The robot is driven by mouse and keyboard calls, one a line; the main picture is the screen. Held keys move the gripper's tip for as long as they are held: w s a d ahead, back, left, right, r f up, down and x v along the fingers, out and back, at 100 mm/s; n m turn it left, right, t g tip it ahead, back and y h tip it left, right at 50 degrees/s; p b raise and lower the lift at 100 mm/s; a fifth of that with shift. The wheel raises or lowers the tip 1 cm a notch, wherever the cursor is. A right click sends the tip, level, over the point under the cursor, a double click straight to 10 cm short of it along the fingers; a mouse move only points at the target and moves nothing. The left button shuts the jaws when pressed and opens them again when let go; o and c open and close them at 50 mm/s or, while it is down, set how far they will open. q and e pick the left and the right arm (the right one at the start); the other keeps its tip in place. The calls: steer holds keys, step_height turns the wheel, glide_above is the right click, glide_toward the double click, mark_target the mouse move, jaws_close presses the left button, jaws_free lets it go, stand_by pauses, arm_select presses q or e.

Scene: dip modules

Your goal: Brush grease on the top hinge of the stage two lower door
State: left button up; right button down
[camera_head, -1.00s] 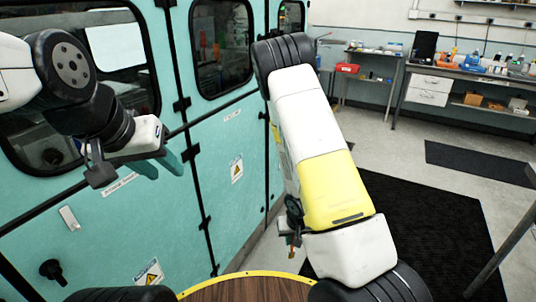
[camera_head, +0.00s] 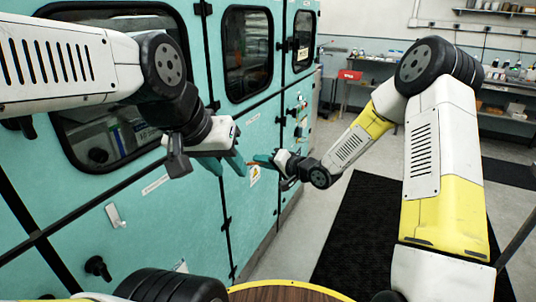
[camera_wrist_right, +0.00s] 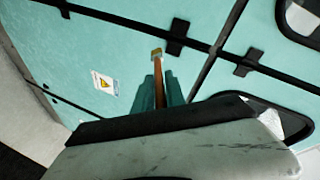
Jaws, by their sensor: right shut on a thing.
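My right gripper (camera_wrist_right: 158,93) is shut on a brush (camera_wrist_right: 159,75) with an orange-brown handle and pale bristles. In the right wrist view the bristles point at a teal cabinet door (camera_wrist_right: 120,50), just left of a black hinge (camera_wrist_right: 178,37) near the door's edge. I cannot tell whether they touch anything. In the head view the right gripper (camera_head: 262,160) is in front of the lower doors, its brush barely visible. My left gripper (camera_head: 225,163) is empty, its teal fingers apart, close to the right one. Door labels are too small to read.
The teal cabinet (camera_head: 150,225) fills the left, with windows above and lower doors bearing black hinges (camera_head: 225,224) and a handle (camera_head: 115,215). A round wooden top (camera_head: 285,293) with a yellow rim is at the bottom. A black mat (camera_head: 365,235) and benches are at right.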

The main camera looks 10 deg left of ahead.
mark_target(246, 162)
steer(key=shift+w+a+r+y, duration=0.25)
steer(key=shift+a+r, duration=0.2)
steer(key=shift+r, duration=0.25)
steer(key=shift+w+a+f, duration=0.1)
steer(key=shift+w+a, duration=0.2)
steer(key=shift+a, duration=0.55)
steer(key=shift+w+a+r, duration=0.1)
steer(key=shift+w+a, duration=0.2)
steer(key=shift+a, duration=0.6)
steer(key=shift+w+a+f, duration=0.1)
steer(key=shift+w+a, duration=0.2)
steer(key=shift+a, duration=0.55)
steer(key=shift+w+a, duration=0.2)
steer(key=shift+a, duration=0.35)
steer(key=shift+w+a, duration=0.2)
steer(key=shift+a, duration=0.35)
